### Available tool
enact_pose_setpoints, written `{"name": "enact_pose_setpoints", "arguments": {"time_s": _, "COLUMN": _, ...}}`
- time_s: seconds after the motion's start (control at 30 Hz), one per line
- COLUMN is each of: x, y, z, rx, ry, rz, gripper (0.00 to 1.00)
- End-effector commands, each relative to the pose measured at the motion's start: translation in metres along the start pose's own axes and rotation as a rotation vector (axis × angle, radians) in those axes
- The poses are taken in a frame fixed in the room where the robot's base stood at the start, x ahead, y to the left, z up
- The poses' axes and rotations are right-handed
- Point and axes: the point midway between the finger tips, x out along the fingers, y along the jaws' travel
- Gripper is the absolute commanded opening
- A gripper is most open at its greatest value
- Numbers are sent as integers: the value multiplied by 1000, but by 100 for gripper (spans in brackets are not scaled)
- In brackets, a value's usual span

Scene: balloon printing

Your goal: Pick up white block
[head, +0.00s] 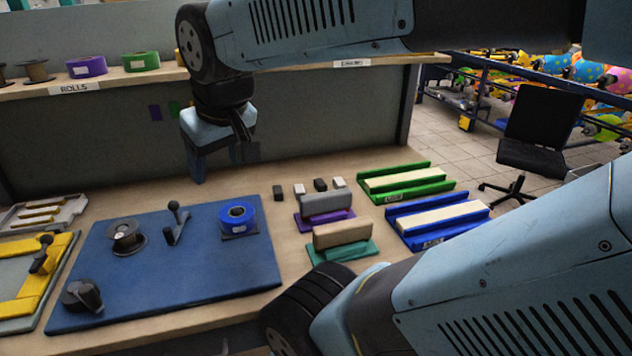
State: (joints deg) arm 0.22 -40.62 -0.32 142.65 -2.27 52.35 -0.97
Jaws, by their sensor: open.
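Two small white blocks stand on the table in a row with two small dark blocks: a left white block (299,189) and a right white block (339,183). One dark block (278,193) is at the left end of the row and the other dark block (320,185) is between the white ones. My gripper (222,160) hangs fingers-down towards the back of the table, to the left of the row. Its fingers are apart with nothing between them. It touches none of the blocks.
Just in front of the row are a grey pad on a purple base (310,222) and a tan pad on a teal base (345,253). Green (425,190) and blue (435,238) trays lie to the right. A blue board (200,275) with a blue roll (238,216) lies left. A shelf (130,84) overhangs the back.

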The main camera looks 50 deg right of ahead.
Motion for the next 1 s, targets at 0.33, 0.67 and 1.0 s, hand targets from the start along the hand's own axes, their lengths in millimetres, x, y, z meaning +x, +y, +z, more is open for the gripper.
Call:
{"name": "enact_pose_setpoints", "arguments": {"time_s": 0.33, "x": 54, "y": 64, "z": -15, "rx": -198, "ry": -292, "rz": 154, "gripper": 83}}
{"name": "enact_pose_setpoints", "arguments": {"time_s": 0.67, "x": 106, "y": 126, "z": -24, "rx": -420, "ry": -603, "rz": 272, "gripper": 83}}
{"name": "enact_pose_setpoints", "arguments": {"time_s": 1.0, "x": 160, "y": 190, "z": -28, "rx": -668, "ry": -933, "rz": 345, "gripper": 83}}
